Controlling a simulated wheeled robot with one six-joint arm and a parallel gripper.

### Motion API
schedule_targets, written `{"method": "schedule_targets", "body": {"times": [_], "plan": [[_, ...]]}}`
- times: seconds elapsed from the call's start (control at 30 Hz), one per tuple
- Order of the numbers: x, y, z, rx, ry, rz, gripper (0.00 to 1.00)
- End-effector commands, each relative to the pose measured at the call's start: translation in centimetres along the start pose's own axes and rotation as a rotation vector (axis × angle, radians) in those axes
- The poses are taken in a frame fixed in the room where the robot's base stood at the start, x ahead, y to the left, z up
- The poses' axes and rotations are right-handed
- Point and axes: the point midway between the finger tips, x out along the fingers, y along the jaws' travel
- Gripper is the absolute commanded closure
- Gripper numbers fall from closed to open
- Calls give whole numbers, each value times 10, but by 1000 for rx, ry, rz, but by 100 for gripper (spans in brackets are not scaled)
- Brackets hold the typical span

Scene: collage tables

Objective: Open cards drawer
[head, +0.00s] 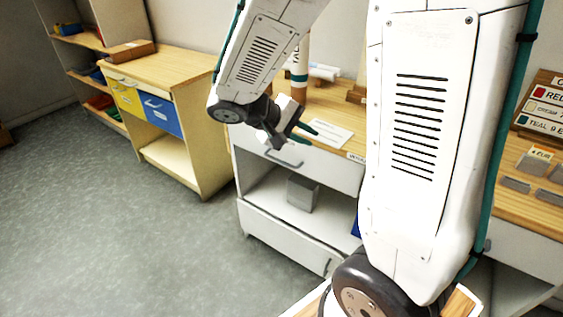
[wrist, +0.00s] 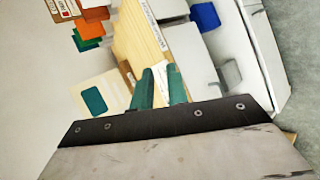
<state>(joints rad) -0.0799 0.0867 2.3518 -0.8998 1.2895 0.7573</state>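No drawer in view carries a cards label that I can read. The white cabinet has an upper drawer (head: 320,167) with a grey bar handle (head: 284,159), and a lower drawer (head: 285,238) with a dark handle (head: 328,267); both look closed. The wooden cabinet at the left has a yellow drawer (head: 127,100) and a blue drawer (head: 160,114), each with a handle and both looking closed. My gripper (head: 300,134) is over the white cabinet's front edge, above the upper handle. Its teal fingers (wrist: 160,76) are apart with nothing seen between them.
A white sheet (head: 327,134) and a tube (head: 300,68) are on the white cabinet's top. A grey box (head: 302,193) is on its open shelf. A bench with a colour sign (head: 542,105) stands at right. The grey floor (head: 100,230) at left is clear.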

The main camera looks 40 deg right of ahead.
Motion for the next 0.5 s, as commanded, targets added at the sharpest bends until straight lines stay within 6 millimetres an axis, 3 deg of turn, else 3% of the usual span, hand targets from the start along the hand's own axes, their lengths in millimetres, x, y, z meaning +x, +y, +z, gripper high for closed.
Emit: {"method": "schedule_targets", "body": {"times": [0.17, 0.3, 0.5], "plan": [[28, -34, -65, -29, 94, 222, 84], [50, -75, -112, -59, 218, 350, 84], [78, -141, -160, -104, 408, 441, 84]]}}
